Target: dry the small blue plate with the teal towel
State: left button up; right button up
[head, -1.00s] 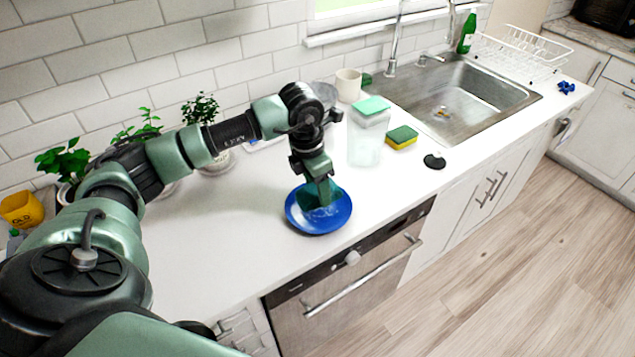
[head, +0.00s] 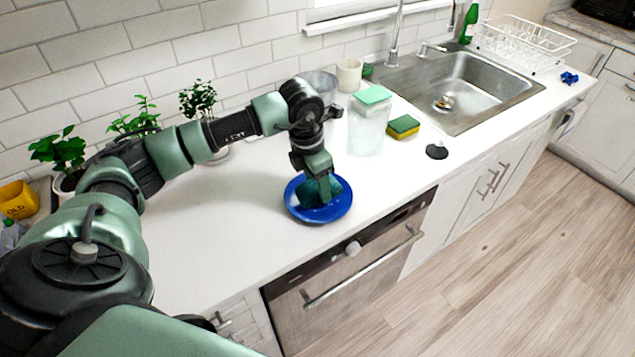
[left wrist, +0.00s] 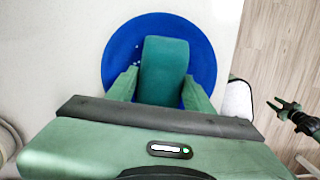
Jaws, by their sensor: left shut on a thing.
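The small blue plate (head: 338,209) lies flat on the white counter near its front edge. It also shows in the left wrist view (left wrist: 203,62), with a few pale specks left of the towel. My left gripper (head: 319,177) points down over the plate and is shut on the teal towel (head: 330,190). The towel is against the plate as far as I can tell, and hides its middle. In the left wrist view the towel (left wrist: 164,70) sticks out between the fingers. My right gripper (left wrist: 285,106) shows at the right of that view, apart from the plate, its fingers spread and empty.
Behind the plate stand a clear container with a teal lid (head: 366,125), a yellow-green sponge (head: 403,126) and a cream mug (head: 348,75). A black round item (head: 437,151) lies on the right. The sink (head: 465,90) is beyond. Potted plants (head: 66,160) line the wall. Counter left of the plate is clear.

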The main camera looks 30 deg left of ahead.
aim_at(308, 184)
pick_arm(q)
jog(key=shift+f+b, duration=0.65)
jog(key=shift+f, duration=0.1)
dwell(0.3)
jog(key=shift+a+r, duration=0.1)
jog(key=shift+a, duration=0.45)
jog(key=shift+w+a+b, duration=0.1)
jog(key=shift+a+b, duration=0.4)
jog(key=shift+b, duration=0.05)
jog(key=shift+s+d, duration=0.4)
jog(key=shift+d, duration=0.4)
jog(key=shift+s+d, duration=0.4)
jog(key=shift+d, duration=0.4)
jog(key=shift+s+d, duration=0.1)
jog(key=shift+d, duration=0.1)
jog(key=shift+w+a+b, duration=0.35)
jog(key=shift+a+b, duration=0.15)
jog(key=shift+a, duration=0.4)
jog(key=shift+w+a+b, duration=0.15)
jog(key=shift+a+b, duration=0.2)
jog(key=shift+a, duration=0.25)
jog(key=shift+w+a+b, duration=0.15)
jog(key=shift+a+b, duration=0.15)
jog(key=shift+a, duration=0.25)
